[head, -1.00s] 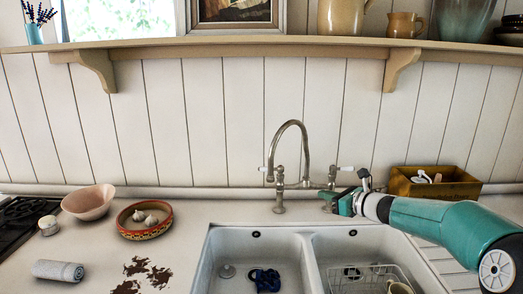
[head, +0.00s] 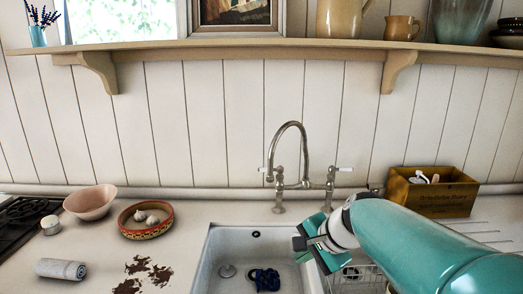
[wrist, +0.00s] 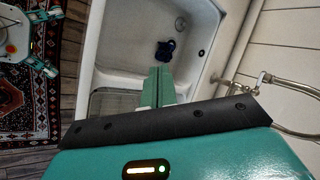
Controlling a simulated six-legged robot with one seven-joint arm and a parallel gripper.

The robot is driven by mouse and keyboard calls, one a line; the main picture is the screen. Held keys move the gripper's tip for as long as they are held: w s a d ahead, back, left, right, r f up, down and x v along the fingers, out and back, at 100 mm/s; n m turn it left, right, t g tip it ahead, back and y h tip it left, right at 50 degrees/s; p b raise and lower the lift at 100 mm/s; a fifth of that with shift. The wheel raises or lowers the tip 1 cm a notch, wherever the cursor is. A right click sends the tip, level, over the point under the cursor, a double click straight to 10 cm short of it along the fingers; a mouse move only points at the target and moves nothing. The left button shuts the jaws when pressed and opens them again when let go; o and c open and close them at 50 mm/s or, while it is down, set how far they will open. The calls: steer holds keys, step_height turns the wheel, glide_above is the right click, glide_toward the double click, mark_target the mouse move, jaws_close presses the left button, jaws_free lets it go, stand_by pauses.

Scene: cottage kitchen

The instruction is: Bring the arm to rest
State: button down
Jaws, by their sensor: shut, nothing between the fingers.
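My gripper (head: 312,243) is in the head view, in front of the sink's divider and right basin, with my teal arm coming in from the lower right. In the wrist view its green fingers (wrist: 161,86) are together with nothing between them, and they point over the sink. The arm hides much of the right basin and its wire rack.
A white double sink (head: 222,262) holds a dark blue cloth (head: 265,279) in its left basin. A tall tap (head: 306,165) stands behind it. A wooden box (head: 430,195) is at right. A red-rimmed bowl (head: 146,219), a pink bowl (head: 90,202) and a rolled towel (head: 61,269) are at left.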

steer(key=s+d+f+n+h, duration=0.1)
steer(key=s+d+n+h, duration=0.1)
steer(key=s+n, duration=0.3)
steer(key=s+d+f+n+h, duration=0.1)
steer(key=s+d+n+h, duration=0.2)
steer(key=s, duration=1)
steer(key=d+n, duration=0.1)
steer(key=n, duration=0.1)
steer(key=shift+s+d+n, duration=0.15)
steer(key=shift+s+n, duration=0.05)
steer(key=shift+n, duration=0.1)
